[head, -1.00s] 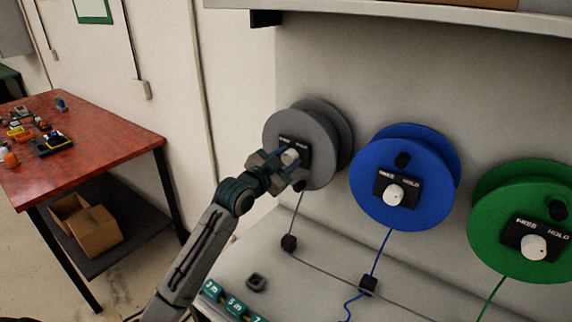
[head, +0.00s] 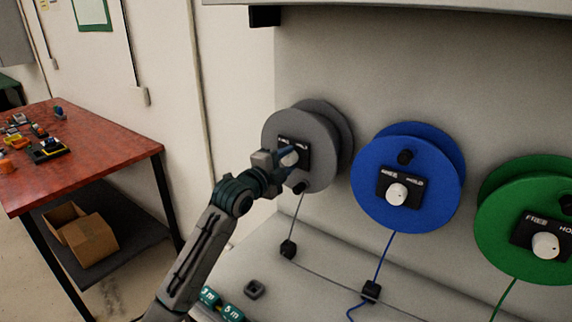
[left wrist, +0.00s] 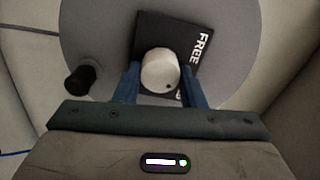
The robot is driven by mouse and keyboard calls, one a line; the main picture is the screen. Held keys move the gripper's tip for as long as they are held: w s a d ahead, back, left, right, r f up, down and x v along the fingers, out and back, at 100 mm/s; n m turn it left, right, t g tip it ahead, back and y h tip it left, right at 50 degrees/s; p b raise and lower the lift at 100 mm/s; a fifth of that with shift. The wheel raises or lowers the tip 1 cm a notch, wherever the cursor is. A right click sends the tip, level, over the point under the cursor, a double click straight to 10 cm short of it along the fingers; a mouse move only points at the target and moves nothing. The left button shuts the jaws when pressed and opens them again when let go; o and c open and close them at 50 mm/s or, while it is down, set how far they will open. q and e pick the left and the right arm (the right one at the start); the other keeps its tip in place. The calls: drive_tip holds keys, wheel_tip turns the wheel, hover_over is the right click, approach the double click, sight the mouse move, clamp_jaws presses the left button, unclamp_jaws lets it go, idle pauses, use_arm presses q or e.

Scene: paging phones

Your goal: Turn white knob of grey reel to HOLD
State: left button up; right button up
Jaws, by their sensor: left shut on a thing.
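The grey reel (head: 322,170) is mounted on the wall at the left of the row. Its white knob (left wrist: 160,72) sits on a black plate (left wrist: 203,45) lettered FREE; the other lettering is mostly hidden in the left wrist view. My left gripper (head: 288,160) is at the knob. In the left wrist view its blue fingers (left wrist: 158,82) stand on either side of the knob, shut on it. A small dark dot shows on the knob's lower right. The reel's black crank handle (left wrist: 80,79) is left of the plate. My right gripper is not in view.
A blue reel (head: 404,165) and a green reel (head: 500,230) with similar white knobs hang to the right. Cables run down to small black blocks (head: 288,249). A red table (head: 90,150) with small items stands at the left. A shelf overhangs above.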

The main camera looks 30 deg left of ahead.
use_arm(q)
drive_tip(key=shift+f+m, duration=0.1)
drive_tip(key=shift+m, duration=0.7)
drive_tip(key=o, duration=1)
drive_tip(key=shift+s, duration=0.1)
